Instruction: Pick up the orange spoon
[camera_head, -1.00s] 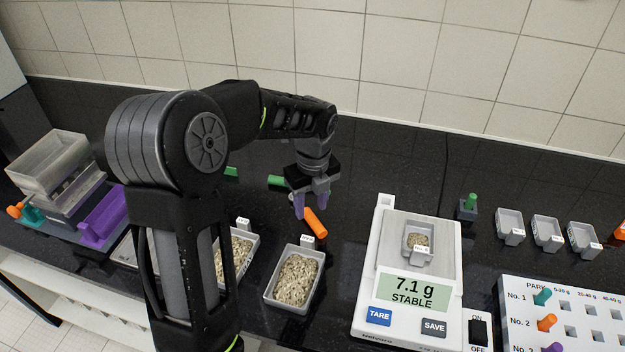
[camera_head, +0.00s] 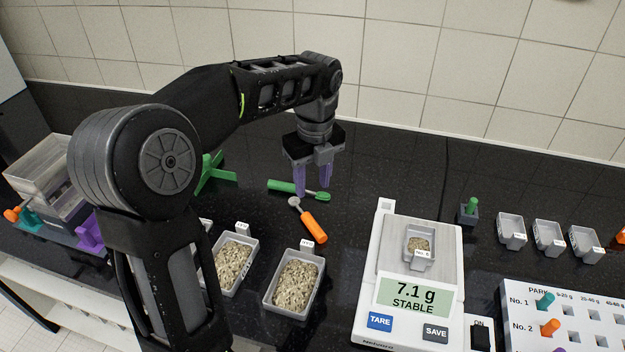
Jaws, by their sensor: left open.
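The orange spoon (camera_head: 314,226) lies on the dark bench behind the right-hand grain tray, its orange handle toward the front right and its small pale end toward the back left. My left gripper (camera_head: 313,190) points down with its purple fingers apart and empty. How high the fingertips are over the bench is hard to tell. My right gripper does not show.
Two grain trays (camera_head: 270,297) (camera_head: 217,283) stand in front of the spoon. A scale (camera_head: 370,280) reading 7.1 g stands to the right with a small cup on it. Small empty cups (camera_head: 511,228) and a peg board (camera_head: 515,290) are farther right. A green stand (camera_head: 207,176) is at left.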

